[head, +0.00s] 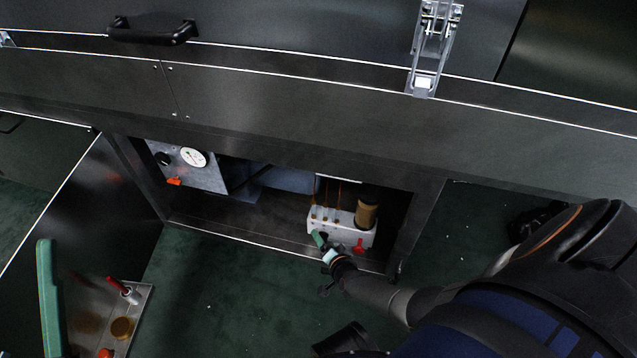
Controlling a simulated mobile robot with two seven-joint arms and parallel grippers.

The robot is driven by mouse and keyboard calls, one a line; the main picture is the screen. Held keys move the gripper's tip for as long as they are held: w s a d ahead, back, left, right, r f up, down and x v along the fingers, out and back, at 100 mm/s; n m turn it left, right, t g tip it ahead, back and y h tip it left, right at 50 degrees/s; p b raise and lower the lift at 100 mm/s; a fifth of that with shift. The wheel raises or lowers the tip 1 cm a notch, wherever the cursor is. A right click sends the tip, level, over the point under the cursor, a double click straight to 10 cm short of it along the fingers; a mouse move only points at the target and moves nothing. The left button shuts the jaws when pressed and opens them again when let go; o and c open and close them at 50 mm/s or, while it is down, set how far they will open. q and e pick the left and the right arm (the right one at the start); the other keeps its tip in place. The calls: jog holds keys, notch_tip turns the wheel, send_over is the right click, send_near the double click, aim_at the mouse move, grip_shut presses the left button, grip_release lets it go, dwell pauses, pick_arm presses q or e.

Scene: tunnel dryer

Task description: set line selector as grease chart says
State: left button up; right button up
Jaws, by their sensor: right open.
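A white block (335,224) with several small brass-coloured fittings and an amber cylinder (366,213) sits in the open bay under the machine. A red lever (360,246) is on its front, at the right. Which part is the line selector is not clear, and no readable grease chart shows. My right gripper (324,246), with green fingertips, is open at the block's front left corner, left of the red lever. It looks empty; whether it touches the block I cannot tell. My left gripper is not in view.
A grey panel (205,178) with a round gauge (193,157), a black knob (163,159) and an orange lever (174,181) is at the bay's left. Green floor is open in front.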

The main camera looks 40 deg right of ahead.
jog(key=shift+w, duration=0.15)
jog(key=shift+c, duration=0.3)
grip_shut()
dwell(0.3)
